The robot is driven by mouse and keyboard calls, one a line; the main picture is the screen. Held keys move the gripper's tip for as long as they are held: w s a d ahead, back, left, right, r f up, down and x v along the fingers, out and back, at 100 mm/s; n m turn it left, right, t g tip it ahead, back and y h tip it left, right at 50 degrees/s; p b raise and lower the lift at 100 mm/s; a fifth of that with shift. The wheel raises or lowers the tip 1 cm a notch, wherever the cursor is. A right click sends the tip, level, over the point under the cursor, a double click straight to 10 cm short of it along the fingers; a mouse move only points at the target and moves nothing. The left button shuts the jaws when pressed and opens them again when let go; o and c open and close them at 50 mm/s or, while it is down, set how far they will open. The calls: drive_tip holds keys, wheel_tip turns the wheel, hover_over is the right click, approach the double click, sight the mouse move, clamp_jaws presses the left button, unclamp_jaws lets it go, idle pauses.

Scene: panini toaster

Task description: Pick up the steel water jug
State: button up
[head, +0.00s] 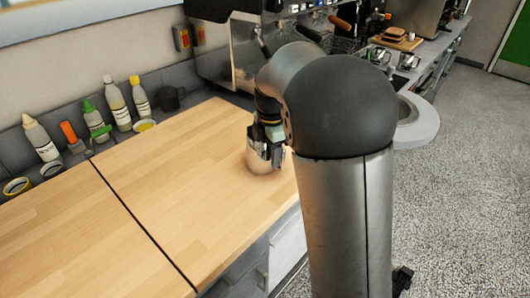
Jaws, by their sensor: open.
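The steel water jug (258,161) stands on the wooden counter (190,185), near its right end. It looks like a small shiny metal vessel. My gripper (268,143) is right at the jug, reaching down onto it from above and behind my arm. My gripper is open, with its fingers overlapping the jug in the picture. I cannot tell whether the fingers touch the jug or stand around it. My arm hides the right side of the jug and part of the gripper.
Several squeeze bottles (117,104) and a dark mug (171,98) stand along the back ledge. A steel coffee machine (226,60) stands behind the jug. The wooden counter's left and middle are clear.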

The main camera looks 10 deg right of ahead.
drive_tip(key=shift+f, duration=0.45)
drive_tip(key=shift+c, duration=0.3)
clamp_jaws()
drive_tip(key=shift+r, duration=0.2)
drive_tip(key=shift+r, duration=0.75)
drive_tip(key=s+d+r+b, duration=0.1)
drive_tip(key=s+r+b, duration=0.1)
drive_tip(key=s+r, duration=0.9)
drive_tip(key=shift+s+d, duration=0.3)
drive_tip(key=shift+s, duration=1.1)
